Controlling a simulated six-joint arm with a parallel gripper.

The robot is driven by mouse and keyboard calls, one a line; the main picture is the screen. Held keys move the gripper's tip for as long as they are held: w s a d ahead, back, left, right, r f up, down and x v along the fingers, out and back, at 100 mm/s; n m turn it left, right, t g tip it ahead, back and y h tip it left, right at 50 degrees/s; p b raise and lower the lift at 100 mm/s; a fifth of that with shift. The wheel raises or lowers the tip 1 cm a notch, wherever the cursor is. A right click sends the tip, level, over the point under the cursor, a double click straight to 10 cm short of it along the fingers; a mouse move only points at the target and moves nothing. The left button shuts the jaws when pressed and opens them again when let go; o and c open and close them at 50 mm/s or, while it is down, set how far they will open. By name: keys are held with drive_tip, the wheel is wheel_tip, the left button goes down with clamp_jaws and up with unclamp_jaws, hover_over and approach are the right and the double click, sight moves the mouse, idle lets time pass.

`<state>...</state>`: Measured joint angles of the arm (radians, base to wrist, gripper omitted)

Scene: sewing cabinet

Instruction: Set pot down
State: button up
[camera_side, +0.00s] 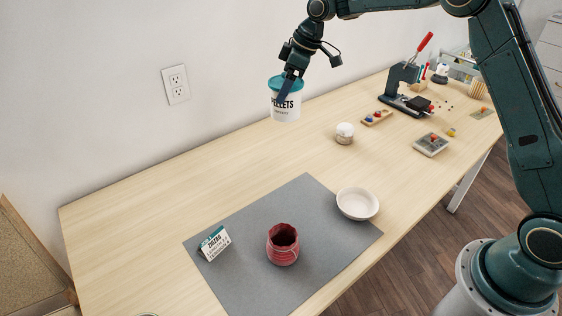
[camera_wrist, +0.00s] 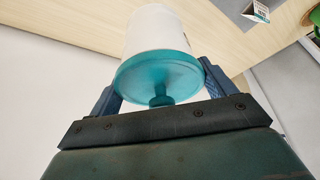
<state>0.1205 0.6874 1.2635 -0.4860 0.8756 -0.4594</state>
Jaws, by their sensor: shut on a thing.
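A white pot with a teal lid and the word PELLETS on its side (camera_side: 286,107) is held in my gripper (camera_side: 284,92), upright and apparently above the back of the table. In the wrist view the pot (camera_wrist: 160,35) sits between the two blue fingers of my gripper (camera_wrist: 158,85), its teal lid and knob toward the camera. The fingers are shut on it at the lid end. The gap between its base and the tabletop cannot be judged exactly.
A round white-topped jar (camera_side: 344,133), a peg block (camera_side: 376,117) and a press (camera_side: 404,88) stand to the right. The table's left part is clear.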

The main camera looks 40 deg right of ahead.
drive_tip(key=s+d+m, duration=0.1)
drive_tip(key=d+m, duration=0.1)
drive_tip(key=d, duration=0.5)
drive_tip(key=shift+h, duration=0.4)
drive_tip(key=shift+a+f, duration=0.2)
drive_tip(key=shift+f, duration=9.75)
drive_tip(key=shift+f, duration=0.15)
drive_tip(key=o, duration=1.2)
drive_tip(key=v, duration=1.2)
drive_tip(key=shift+s, duration=0.15)
